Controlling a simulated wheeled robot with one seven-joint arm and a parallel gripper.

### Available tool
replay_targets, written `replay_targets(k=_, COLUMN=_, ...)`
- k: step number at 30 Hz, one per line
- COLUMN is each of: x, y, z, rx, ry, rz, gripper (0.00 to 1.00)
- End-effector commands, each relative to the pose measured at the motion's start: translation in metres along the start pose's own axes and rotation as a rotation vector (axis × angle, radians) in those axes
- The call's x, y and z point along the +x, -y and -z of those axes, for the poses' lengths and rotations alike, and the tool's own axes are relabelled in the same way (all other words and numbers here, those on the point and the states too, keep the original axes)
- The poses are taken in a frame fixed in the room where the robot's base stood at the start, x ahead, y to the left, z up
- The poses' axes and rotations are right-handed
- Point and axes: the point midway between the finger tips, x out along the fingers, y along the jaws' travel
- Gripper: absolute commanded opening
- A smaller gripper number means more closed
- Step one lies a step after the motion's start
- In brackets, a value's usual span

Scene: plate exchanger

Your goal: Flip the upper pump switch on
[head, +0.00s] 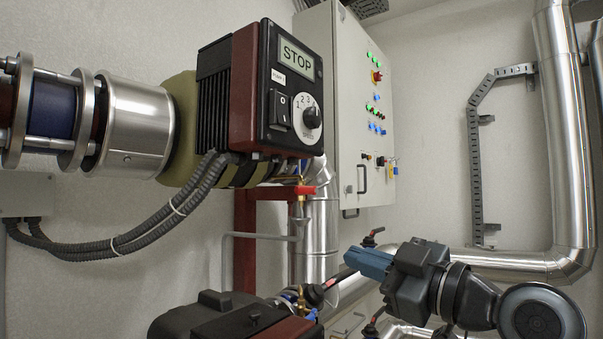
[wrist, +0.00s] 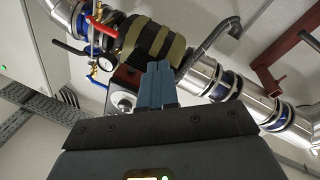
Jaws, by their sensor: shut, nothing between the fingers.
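The upper pump (head: 243,92) is a black and dark red box with a display (head: 296,58) reading STOP. Its front carries a black rocker switch (head: 280,109) beside a white dial (head: 312,117) marked 1, 2, 3. I cannot tell the rocker's position for certain. My gripper (head: 354,260) has blue fingers closed together, empty, pointing left. In the picture it is below and right of the upper pump, apart from it. In the wrist view the fingers (wrist: 158,72) cover part of a pump with olive bands (wrist: 155,42); its switch is not visible, only a dial (wrist: 122,101).
A second, lower pump (head: 235,318) shows at the bottom, near my gripper. A red-handled valve (head: 290,191) is under the upper pump. A grey control cabinet (head: 350,110) stands behind, and metal pipes (head: 563,130) run at the right. Corrugated cables (head: 120,243) hang at left.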

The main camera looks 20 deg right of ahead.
Motion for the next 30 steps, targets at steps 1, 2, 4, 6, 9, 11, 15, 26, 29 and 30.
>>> replay_targets(k=1, x=0.002, y=-0.012, z=0.015, rx=-0.046, ry=-0.014, rz=0.012, gripper=0.00)
replay_targets(k=2, x=0.003, y=-0.017, z=0.023, rx=-0.073, ry=-0.020, rz=0.022, gripper=0.00)
replay_targets(k=4, x=0.004, y=-0.029, z=0.040, rx=-0.137, ry=-0.032, rz=0.045, gripper=0.00)
replay_targets(k=6, x=0.004, y=-0.039, z=0.058, rx=-0.204, ry=-0.044, rz=0.069, gripper=0.00)
replay_targets(k=9, x=0.003, y=-0.053, z=0.083, rx=-0.302, ry=-0.055, rz=0.103, gripper=0.00)
replay_targets(k=11, x=0.002, y=-0.061, z=0.098, rx=-0.364, ry=-0.060, rz=0.124, gripper=0.00)
replay_targets(k=15, x=-0.005, y=-0.076, z=0.132, rx=-0.513, ry=-0.067, rz=0.172, gripper=0.00)
replay_targets(k=26, x=-0.028, y=-0.099, z=0.203, rx=-0.871, ry=-0.046, rz=0.291, gripper=0.00)
replay_targets(k=29, x=-0.033, y=-0.102, z=0.212, rx=-0.928, ry=-0.038, rz=0.310, gripper=0.00)
replay_targets(k=30, x=-0.034, y=-0.102, z=0.215, rx=-0.945, ry=-0.035, rz=0.316, gripper=0.00)
